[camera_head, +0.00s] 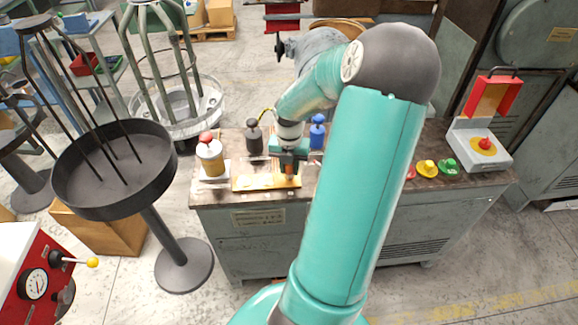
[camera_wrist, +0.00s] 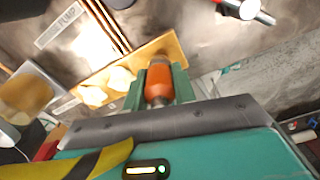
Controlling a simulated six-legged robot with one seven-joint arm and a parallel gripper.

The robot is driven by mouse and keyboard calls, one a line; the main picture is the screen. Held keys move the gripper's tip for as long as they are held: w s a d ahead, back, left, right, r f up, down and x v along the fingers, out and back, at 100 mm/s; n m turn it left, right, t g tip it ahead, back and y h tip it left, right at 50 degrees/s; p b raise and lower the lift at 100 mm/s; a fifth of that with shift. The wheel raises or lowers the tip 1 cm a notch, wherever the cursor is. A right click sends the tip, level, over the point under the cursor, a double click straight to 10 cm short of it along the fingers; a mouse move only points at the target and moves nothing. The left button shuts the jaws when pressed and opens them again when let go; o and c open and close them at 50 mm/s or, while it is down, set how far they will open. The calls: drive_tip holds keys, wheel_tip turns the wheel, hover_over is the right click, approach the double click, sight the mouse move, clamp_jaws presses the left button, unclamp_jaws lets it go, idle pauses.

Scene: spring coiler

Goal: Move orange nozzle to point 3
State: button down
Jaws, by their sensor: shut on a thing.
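The orange nozzle (camera_wrist: 158,80) stands between the two green fingers of my gripper (camera_wrist: 159,74) in the wrist view, and the fingers are shut on it. In the head view my gripper (camera_head: 289,166) is over the right part of a yellow-orange plate (camera_head: 262,184) on the workbench, with the nozzle (camera_head: 290,171) below it. The plate also shows in the wrist view (camera_wrist: 167,46), with pale round spots on it to the left of the nozzle. I cannot tell whether the nozzle touches the plate. Point numbers are not readable.
On the workbench (camera_head: 232,197) a red-topped yellowish container (camera_head: 210,158) stands left of the plate. A dark bottle (camera_head: 254,138) and a blue one (camera_head: 317,133) stand behind. Yellow (camera_head: 427,168) and green (camera_head: 450,167) buttons and a control box (camera_head: 480,146) are at right. My arm hides the bench's middle.

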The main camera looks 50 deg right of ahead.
drive_tip(key=shift+f, duration=0.55)
idle(0.9)
drive_tip(key=c, duration=1.1)
unclamp_jaws()
drive_tip(key=shift+o, duration=0.2)
wheel_tip(320, 180, up, 27)
drive_tip(key=shift+f, duration=0.1)
idle(0.7)
